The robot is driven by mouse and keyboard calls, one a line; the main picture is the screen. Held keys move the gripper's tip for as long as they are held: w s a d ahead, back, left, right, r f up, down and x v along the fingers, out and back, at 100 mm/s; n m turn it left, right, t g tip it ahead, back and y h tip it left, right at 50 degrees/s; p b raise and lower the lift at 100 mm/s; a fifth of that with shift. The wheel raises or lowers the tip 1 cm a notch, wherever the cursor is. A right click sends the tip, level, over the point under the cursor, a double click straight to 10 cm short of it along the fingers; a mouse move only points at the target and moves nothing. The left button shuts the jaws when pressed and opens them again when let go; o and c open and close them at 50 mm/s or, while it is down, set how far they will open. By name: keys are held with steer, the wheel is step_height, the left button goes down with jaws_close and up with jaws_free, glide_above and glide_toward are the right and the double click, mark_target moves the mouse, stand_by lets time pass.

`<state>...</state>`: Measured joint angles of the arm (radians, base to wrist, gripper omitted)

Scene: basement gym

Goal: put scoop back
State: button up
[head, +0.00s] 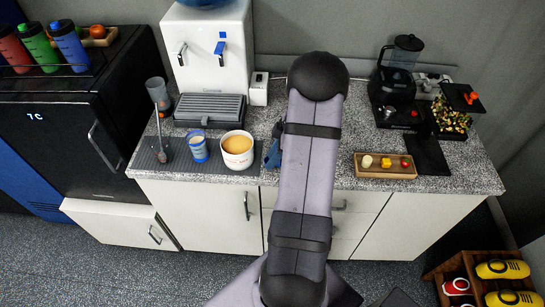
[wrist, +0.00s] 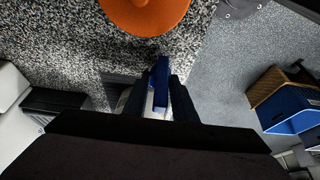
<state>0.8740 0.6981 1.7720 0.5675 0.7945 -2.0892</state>
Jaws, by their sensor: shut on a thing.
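My gripper (wrist: 158,92) is shut on a narrow blue piece (wrist: 161,72), which looks like the scoop's handle. Whitish surface shows below it between the dark fingers; the rest of the scoop is hidden. In the head view my gripper (head: 278,140) is mostly behind my arm, just right of the tub, with a bit of the blue scoop (head: 273,155) showing. The white tub (head: 238,162) stands open and upright on the counter, with tan powder inside. The scoop shows apart from the tub's opening. A rounded orange-brown thing (wrist: 145,14) is at the top of the wrist view.
A blue-banded cup (head: 199,149) stands left of the tub on a dark mat (head: 178,172). A water dispenser (head: 211,60) is behind. A wooden tray (head: 385,172) and a blender (head: 398,80) are to the right. Speckled counter (head: 350,130) is bare between them and my arm.

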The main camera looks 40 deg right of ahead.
steer(key=shift+f, duration=0.5)
steer(key=shift+f, duration=0.25)
steer(key=o, duration=1)
steer(key=shift+r, duration=0.1)
steer(key=shift+r, duration=0.15)
steer(key=shift+r, duration=0.15)
steer(key=shift+s+d+r, duration=0.1)
steer(key=shift+d+r, duration=0.15)
steer(key=b+v, duration=0.4)
steer(key=v, duration=0.7)
steer(key=shift+a, duration=0.2)
